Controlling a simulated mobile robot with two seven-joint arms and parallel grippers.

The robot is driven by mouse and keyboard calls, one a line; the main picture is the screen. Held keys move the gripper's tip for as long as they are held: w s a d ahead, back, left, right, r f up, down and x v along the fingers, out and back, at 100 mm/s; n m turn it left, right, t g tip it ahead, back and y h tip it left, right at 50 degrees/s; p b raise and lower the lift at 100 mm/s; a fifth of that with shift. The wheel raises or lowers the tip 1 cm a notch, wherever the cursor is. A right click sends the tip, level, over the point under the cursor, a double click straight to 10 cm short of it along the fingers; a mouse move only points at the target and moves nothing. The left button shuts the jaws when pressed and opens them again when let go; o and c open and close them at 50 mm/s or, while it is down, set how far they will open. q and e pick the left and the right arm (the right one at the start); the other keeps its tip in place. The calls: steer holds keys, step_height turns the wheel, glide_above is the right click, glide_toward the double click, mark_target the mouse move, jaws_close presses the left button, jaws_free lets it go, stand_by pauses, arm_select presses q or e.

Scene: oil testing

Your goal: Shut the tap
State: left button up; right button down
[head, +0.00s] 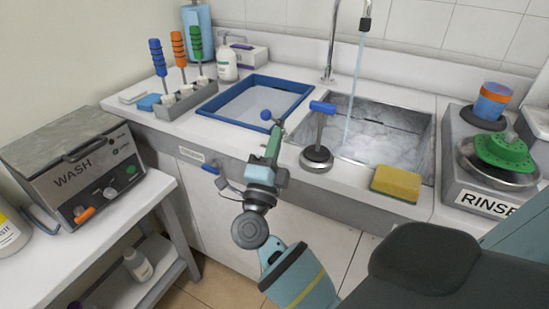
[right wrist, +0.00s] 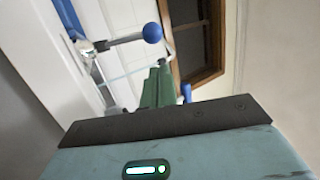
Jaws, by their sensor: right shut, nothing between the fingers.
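The tap (head: 331,45) is a tall metal spout at the back of the sink, and a stream of water (head: 354,90) runs from it. A lever with a blue grip (head: 322,107) stands upright on a round grey base at the sink's front edge. My right gripper (head: 278,128) is shut and empty, pointing up just left of this lever and apart from it. Its green fingers also show in the right wrist view (right wrist: 158,85). My left gripper is out of view.
The sink (head: 434,150) holds foamy water. A yellow sponge (head: 396,184) lies at its front right edge. A blue-rimmed tray (head: 232,118) stands left of the sink. A RINSE unit (head: 485,199) is at the right, a WASH unit (head: 85,180) at the left.

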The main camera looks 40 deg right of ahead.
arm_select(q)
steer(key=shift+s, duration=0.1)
arm_select(e)
steer(key=shift+w+d+r, duration=0.1)
steer(key=shift+w+r, duration=0.1)
steer(key=shift+w, duration=0.5)
steer(key=shift+w+d+r, duration=0.1)
steer(key=shift+w+r, duration=0.05)
steer(key=shift+w, duration=0.5)
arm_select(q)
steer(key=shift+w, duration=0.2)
arm_select(e)
steer(key=shift+a, duration=0.1)
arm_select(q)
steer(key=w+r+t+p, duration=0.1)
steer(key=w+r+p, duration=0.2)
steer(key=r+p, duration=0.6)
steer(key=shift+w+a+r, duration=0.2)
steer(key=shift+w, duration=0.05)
arm_select(e)
steer(key=w+d+r+g, duration=0.1)
steer(key=w+d+r, duration=0.1)
steer(key=d+r, duration=0.4)
steer(key=shift+w+d+r+y, duration=0.2)
steer(key=shift+w+r+y, duration=0.1)
steer(key=shift+r+y, duration=0.1)
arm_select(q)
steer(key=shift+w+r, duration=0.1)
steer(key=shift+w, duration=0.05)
